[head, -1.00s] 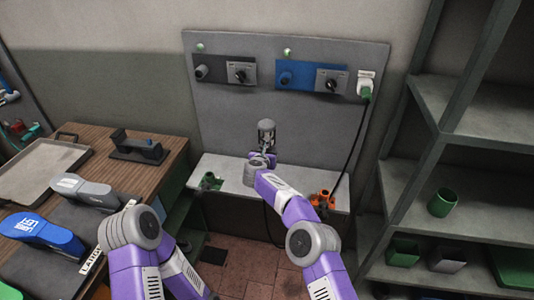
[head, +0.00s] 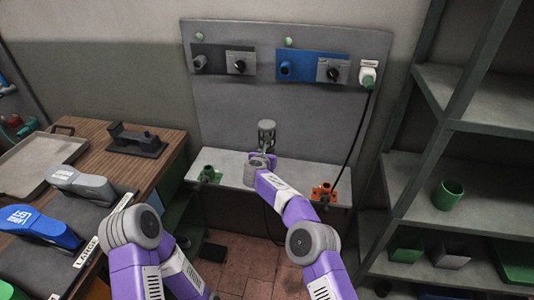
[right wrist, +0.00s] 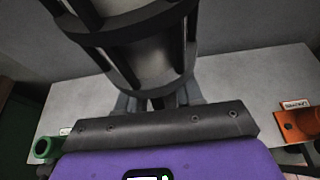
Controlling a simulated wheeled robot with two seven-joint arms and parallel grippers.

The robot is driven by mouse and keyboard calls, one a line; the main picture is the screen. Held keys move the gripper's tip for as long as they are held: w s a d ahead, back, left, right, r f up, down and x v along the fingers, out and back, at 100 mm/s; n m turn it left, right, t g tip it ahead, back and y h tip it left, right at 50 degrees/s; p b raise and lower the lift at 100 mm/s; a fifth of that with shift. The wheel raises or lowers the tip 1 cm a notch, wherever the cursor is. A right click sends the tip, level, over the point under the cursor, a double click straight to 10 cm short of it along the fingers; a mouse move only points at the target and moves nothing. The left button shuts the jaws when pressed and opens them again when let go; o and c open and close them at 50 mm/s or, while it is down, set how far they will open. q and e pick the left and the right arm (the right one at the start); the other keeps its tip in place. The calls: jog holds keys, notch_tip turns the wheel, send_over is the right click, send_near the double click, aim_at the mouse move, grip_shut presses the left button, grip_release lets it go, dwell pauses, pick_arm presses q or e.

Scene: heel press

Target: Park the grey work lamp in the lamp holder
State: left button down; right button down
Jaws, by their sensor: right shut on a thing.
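The grey work lamp (head: 267,131), a caged cylinder, stands upright in my right gripper (head: 262,158), above the grey ledge in the head view. In the right wrist view the lamp's cage (right wrist: 150,50) fills the upper middle, and the gripper's fingers (right wrist: 160,102) are shut on it, partly hidden. A green cup-shaped holder (head: 208,175) sits at the ledge's left end and an orange holder (head: 325,193) at its right end. Both also show in the wrist view, green (right wrist: 45,149) and orange (right wrist: 297,125). I cannot read their labels. My left gripper is out of view.
The grey ledge (head: 234,169) is clear between the holders. Behind it stands a panel (head: 230,110) with switches and a plug (head: 368,77), whose black cable hangs by the orange holder. A wooden bench (head: 170,155) is at left, shelves (head: 450,210) at right.

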jog(key=shift+f+b, duration=1.1)
jog(key=shift+f, duration=0.15)
jog(key=shift+d+b, duration=0.1)
jog(key=shift+b, duration=0.45)
dwell(0.9)
jog(key=shift+f+b, duration=1.3)
jog(key=shift+f, duration=0.1)
jog(key=c, duration=0.7)
grip_release()
jog(key=shift+o, duration=0.3)
jog(key=shift+f, duration=0.1)
jog(key=shift+s, duration=0.15)
jog(key=shift+v, duration=3.75)
